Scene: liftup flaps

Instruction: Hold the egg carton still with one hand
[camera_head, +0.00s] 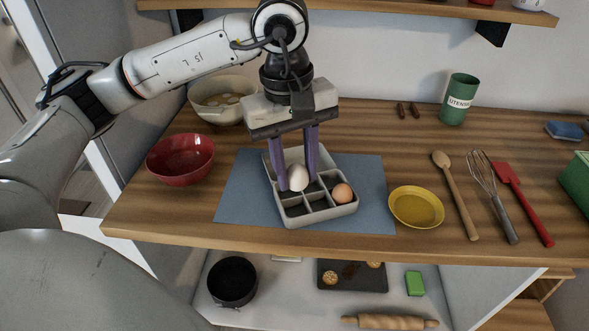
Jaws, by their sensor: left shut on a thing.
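The grey egg carton (320,215) sits on the blue mat near the front of the counter. It has several square compartments. A brown egg (342,193) lies in its right-hand part, and the front left and front middle compartments look empty. My left gripper (297,180) points down over the carton with its purple fingers on either side of a white egg (298,177). It is shut on this egg, low at the carton. Whether the egg touches the carton floor I cannot tell. The fingers hide part of the carton's back. My right gripper is not in view.
On the wooden counter, a red bowl (181,160) and a cream bowl (222,101) stand left of the blue mat (240,200). A yellow dish (416,207), wooden spoon (456,198), whisk (492,195) and red spatula (525,205) lie right. The mat is bare around the carton.

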